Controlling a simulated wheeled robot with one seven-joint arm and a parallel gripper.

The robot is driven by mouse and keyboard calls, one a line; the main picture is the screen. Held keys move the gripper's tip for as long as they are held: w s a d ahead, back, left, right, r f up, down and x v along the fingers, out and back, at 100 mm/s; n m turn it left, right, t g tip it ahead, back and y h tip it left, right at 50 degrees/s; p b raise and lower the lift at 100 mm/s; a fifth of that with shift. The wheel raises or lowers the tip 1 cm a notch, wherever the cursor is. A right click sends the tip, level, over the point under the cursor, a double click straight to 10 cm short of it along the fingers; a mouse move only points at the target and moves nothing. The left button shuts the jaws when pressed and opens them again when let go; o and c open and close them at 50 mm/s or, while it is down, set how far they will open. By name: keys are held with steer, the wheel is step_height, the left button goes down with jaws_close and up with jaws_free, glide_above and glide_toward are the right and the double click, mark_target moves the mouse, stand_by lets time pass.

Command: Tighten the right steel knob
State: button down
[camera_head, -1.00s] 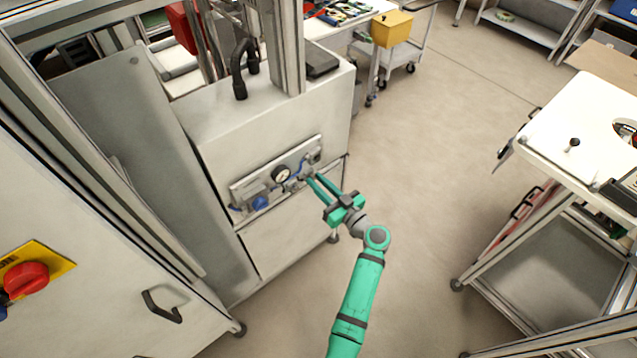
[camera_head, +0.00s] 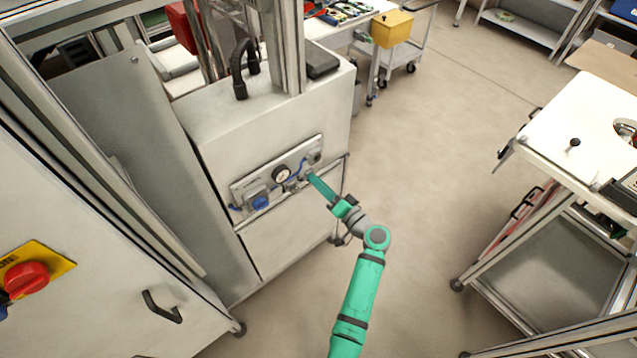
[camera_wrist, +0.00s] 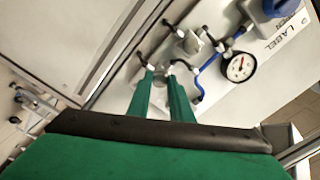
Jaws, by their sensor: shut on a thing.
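The panel (camera_head: 243,190) on the front of the grey cabinet carries a round gauge (camera_head: 281,174), a blue knob (camera_head: 260,202) and steel fittings. My gripper (camera_head: 311,175) reaches the right part of this panel, below a steel fitting (camera_head: 313,157). In the wrist view the two green fingers of my gripper (camera_wrist: 160,70) are shut on a small steel knob (camera_wrist: 160,71), mostly hidden between the fingertips. Another steel fitting (camera_wrist: 191,43) sits close beside the fingertips, toward the gauge (camera_wrist: 240,68). The blue knob also shows at the top right of the wrist view (camera_wrist: 280,7).
Blue tubing (camera_wrist: 211,66) runs close to the fingers. A white-topped cart (camera_head: 560,125) stands at the right, and a cabinet with a red switch (camera_head: 27,278) at the left. The floor (camera_head: 430,150) between them is clear.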

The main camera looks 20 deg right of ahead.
steer(key=shift+d+m, duration=0.1)
steer(key=shift+m, duration=1.6)
steer(key=c, duration=1.6)
jaws_free()
steer(key=shift+s, duration=0.1)
steer(key=v, duration=1)
steer(key=shift+s+d, duration=0.1)
steer(key=shift+s, duration=0.2)
